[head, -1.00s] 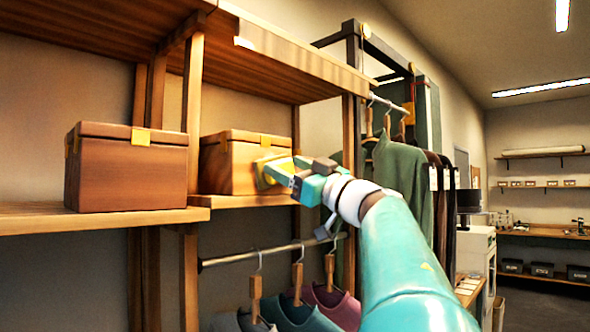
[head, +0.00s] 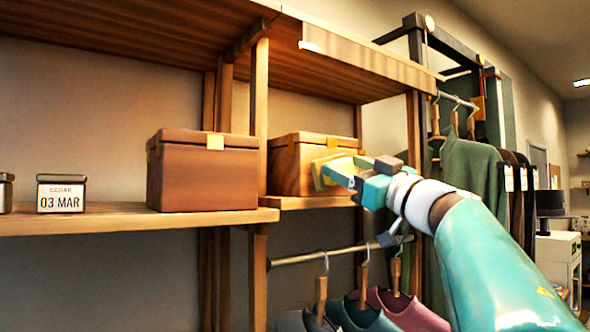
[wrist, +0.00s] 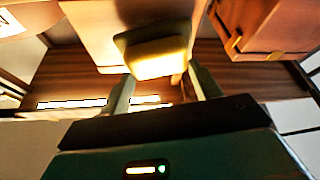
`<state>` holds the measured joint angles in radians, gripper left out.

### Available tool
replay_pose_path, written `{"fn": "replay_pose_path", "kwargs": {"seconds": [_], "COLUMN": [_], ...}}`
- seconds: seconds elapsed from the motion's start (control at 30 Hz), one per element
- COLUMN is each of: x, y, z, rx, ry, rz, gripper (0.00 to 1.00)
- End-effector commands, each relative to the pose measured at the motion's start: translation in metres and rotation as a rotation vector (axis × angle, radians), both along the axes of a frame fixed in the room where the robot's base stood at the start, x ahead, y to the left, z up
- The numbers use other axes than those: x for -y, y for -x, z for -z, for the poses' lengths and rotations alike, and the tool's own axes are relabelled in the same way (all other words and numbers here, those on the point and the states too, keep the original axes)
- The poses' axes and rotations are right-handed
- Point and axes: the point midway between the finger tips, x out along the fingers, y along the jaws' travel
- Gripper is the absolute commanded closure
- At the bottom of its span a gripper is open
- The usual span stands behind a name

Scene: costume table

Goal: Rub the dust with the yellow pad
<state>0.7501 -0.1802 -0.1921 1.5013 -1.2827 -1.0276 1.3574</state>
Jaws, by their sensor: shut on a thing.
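The yellow pad (head: 323,174) is held at the tip of my gripper (head: 343,172), in front of the right-hand wooden box (head: 293,163) on the shelf. In the wrist view the pad (wrist: 155,52) sits between my two fingers, which are shut on it. The pad overlaps the front of the box in the head view; I cannot tell whether it touches it. I cannot make out any dust in either view; the pad and fingers hide part of the box.
A darker brown box (head: 202,172) stands on the shelf (head: 120,218) to the left, with a labelled tin (head: 62,194) farther left. Below is a rail (head: 318,254) with hung clothes. A green garment (head: 468,185) hangs to the right. An upper shelf (head: 370,65) overhangs the boxes.

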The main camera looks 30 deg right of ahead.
Motion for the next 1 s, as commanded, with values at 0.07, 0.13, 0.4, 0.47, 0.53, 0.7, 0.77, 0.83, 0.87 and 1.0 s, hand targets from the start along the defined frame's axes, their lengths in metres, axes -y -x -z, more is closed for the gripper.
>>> {"fn": "replay_pose_path", "kwargs": {"seconds": [0.07, 0.13, 0.4, 0.47, 0.53, 0.7, 0.77, 0.83, 0.87, 1.0], "x": [0.0, 0.0, 0.001, 0.001, 0.001, 0.002, 0.002, 0.002, 0.002, 0.002], "y": [0.008, 0.015, 0.038, 0.042, 0.044, 0.044, 0.044, 0.045, 0.046, 0.056], "z": [-0.001, -0.001, -0.001, -0.001, -0.001, -0.001, -0.001, -0.001, -0.001, -0.001], "rx": [0.001, 0.001, 0.002, 0.002, 0.002, 0.001, 0.001, 0.003, 0.003, 0.002], "ry": [0.001, 0.002, 0.0, 0.0, 0.0, 0.0, 0.0, 0.001, 0.001, 0.002], "rz": [0.0, 0.001, 0.001, 0.001, 0.001, 0.001, 0.001, 0.002, 0.002, 0.002], "gripper": [0.62, 0.62, 0.62, 0.62, 0.62, 0.62, 0.62, 0.62, 0.62, 0.62]}}
